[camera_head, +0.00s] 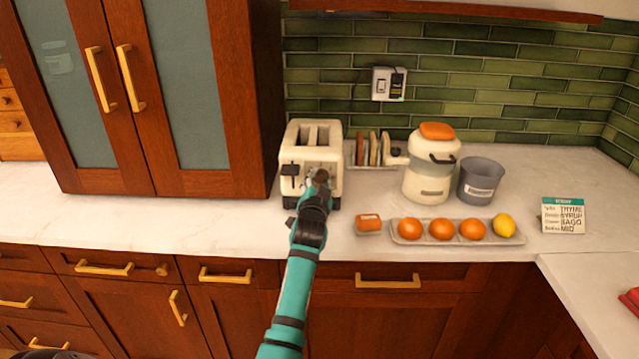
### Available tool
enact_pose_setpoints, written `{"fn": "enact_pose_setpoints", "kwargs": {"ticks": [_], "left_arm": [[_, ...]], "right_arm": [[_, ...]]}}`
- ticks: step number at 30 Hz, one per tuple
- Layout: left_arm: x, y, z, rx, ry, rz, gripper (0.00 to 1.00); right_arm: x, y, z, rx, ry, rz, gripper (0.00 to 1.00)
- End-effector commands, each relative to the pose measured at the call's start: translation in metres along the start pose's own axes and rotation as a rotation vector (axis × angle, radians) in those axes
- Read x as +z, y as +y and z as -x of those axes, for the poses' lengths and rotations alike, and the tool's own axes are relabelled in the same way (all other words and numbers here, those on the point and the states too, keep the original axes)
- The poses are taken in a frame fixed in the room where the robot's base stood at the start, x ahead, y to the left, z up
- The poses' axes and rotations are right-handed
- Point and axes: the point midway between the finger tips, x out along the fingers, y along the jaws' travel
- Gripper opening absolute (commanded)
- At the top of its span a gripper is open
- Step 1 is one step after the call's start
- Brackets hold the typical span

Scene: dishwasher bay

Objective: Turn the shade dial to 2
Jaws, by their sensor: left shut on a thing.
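The cream toaster (298,155) stands on the white counter, right of the tall cabinet, with two slots on top and a dark lever (289,170) on its front left. My left gripper (319,178) is at the toaster's front face, right of the lever, shut on the dial area. The shade dial is hidden behind the gripper, so its setting cannot be read. My right gripper is not in view.
A tray (400,239) with several oranges and a lemon lies right of my arm, beside a small orange box (368,223). A cream juicer (431,170), a grey bucket (480,182) and a rack of slices (372,150) stand behind. A label card (563,216) is further right.

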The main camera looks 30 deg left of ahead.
Motion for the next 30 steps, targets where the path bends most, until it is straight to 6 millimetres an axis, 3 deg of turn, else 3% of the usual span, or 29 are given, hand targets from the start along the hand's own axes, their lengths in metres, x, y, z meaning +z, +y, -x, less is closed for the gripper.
{"fn": "enact_pose_setpoints", "kwargs": {"ticks": [1, 6, 17, 30], "left_arm": [[0.002, 0.001, 0.000, 0.002, -0.005, -0.001, 0.35], [0.002, 0.001, 0.000, 0.001, -0.003, -0.001, 0.54], [0.001, 0.001, 0.007, 0.002, -0.002, -0.001, 0.54], [0.002, 0.000, 0.093, 0.001, -0.004, -0.001, 0.54]], "right_arm": [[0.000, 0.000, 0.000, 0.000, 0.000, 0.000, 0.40], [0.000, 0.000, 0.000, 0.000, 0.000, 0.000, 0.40], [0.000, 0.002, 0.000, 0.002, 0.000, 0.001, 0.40], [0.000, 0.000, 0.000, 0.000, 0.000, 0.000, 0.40]]}}
